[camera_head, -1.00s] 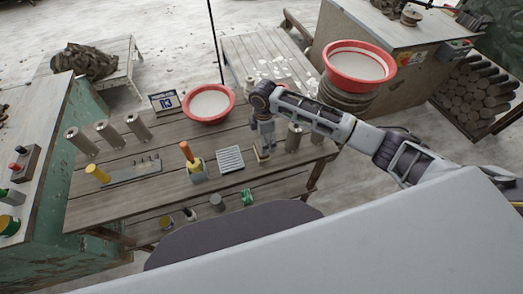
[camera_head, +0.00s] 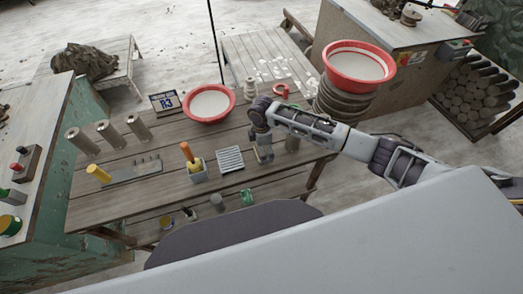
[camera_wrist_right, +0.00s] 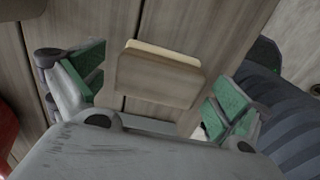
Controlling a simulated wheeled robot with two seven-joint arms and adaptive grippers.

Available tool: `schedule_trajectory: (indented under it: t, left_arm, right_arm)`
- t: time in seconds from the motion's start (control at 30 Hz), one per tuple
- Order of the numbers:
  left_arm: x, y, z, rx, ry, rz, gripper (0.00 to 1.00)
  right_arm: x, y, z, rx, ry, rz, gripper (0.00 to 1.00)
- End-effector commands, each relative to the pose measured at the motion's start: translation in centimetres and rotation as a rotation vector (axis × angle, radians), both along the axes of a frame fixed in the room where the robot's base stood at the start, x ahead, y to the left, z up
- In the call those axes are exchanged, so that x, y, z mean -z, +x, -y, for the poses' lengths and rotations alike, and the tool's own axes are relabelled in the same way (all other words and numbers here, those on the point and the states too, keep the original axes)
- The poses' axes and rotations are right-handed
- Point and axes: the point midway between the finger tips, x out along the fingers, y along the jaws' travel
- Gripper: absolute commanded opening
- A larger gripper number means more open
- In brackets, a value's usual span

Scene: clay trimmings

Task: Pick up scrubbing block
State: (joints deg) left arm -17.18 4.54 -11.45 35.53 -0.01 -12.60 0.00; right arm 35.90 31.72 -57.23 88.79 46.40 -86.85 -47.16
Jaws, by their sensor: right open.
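A brown block with a pale cream edge, which looks like the scrubbing block (camera_wrist_right: 156,78), lies on the wooden table in the right wrist view. My right gripper (camera_wrist_right: 160,90) is open, with green-padded fingers apart on the left and right of the block. Gaps show between the block and both fingers. In the head view my right gripper (camera_head: 265,157) points down low over the table, right of the slatted grey tray, and hides most or all of the block. My left gripper is not in view.
The slatted grey tray (camera_head: 230,159) and a holder with an orange-handled tool (camera_head: 196,172) stand to the left on the table (camera_head: 150,200). A metal cylinder (camera_head: 293,140) stands close on the right. A red-rimmed bowl (camera_head: 209,104) is farther back.

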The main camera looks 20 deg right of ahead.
Motion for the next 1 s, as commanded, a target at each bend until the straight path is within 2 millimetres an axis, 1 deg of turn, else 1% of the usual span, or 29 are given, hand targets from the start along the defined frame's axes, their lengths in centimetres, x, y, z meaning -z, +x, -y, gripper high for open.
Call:
schedule_trajectory:
  t: [0.3, 0.33, 0.7, 1.0]
  left_arm:
    - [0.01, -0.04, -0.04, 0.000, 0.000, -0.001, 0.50]
    - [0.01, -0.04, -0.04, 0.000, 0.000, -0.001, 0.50]
    - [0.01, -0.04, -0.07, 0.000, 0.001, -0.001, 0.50]
    - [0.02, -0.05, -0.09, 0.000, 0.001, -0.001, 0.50]
  right_arm:
    - [-0.03, 0.01, 0.00, 0.000, 0.000, 0.000, 1.00]
    - [-0.04, 0.01, 0.00, 0.000, 0.000, 0.000, 0.99]
    - [-0.04, 0.01, 0.01, 0.000, 0.000, 0.000, 0.51]
    - [-0.18, 0.03, 0.00, 0.000, 0.000, 0.001, 0.51]
